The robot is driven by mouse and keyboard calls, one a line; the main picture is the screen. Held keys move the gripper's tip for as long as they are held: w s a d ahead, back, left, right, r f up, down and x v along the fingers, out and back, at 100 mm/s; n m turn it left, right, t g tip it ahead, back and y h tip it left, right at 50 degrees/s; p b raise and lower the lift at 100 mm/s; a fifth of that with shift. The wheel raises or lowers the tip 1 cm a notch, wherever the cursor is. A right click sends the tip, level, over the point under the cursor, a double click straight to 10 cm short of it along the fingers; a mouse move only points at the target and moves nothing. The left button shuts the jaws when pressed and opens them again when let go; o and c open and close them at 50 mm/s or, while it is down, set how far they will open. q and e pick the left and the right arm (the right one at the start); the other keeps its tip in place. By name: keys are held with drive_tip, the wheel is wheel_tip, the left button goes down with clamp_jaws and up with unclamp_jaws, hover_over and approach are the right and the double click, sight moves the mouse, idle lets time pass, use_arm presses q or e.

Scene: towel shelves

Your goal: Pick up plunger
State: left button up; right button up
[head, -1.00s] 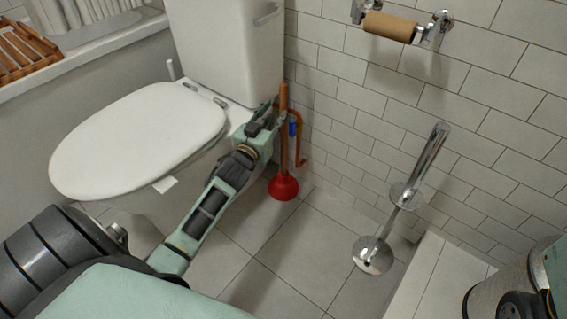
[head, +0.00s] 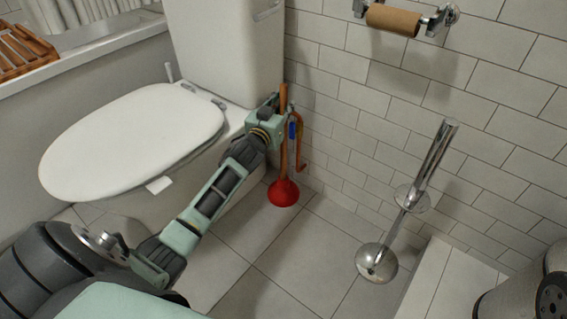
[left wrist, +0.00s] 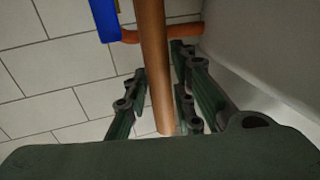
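The plunger stands upright on the floor between the toilet and the tiled wall, with a red rubber cup (head: 283,193) and a wooden handle (head: 284,160). My left gripper (head: 277,108) is at the upper part of the handle. In the left wrist view the handle (left wrist: 151,60) runs between the two fingers of the left gripper (left wrist: 160,68). The fingers are apart, with a visible gap between the left finger and the handle. The right finger is close to the handle; contact is unclear. My right gripper is not in view.
An orange bent pipe (head: 300,150) with a blue part (head: 292,130) is right behind the handle. The white toilet (head: 130,140) is close on the left. A chrome stand (head: 409,200) is on the right, a paper roll holder (head: 393,20) above. Floor between is clear.

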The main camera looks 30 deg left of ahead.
use_arm(q)
clamp_jaws()
drive_tip(key=shift+r, duration=0.1)
idle(0.4)
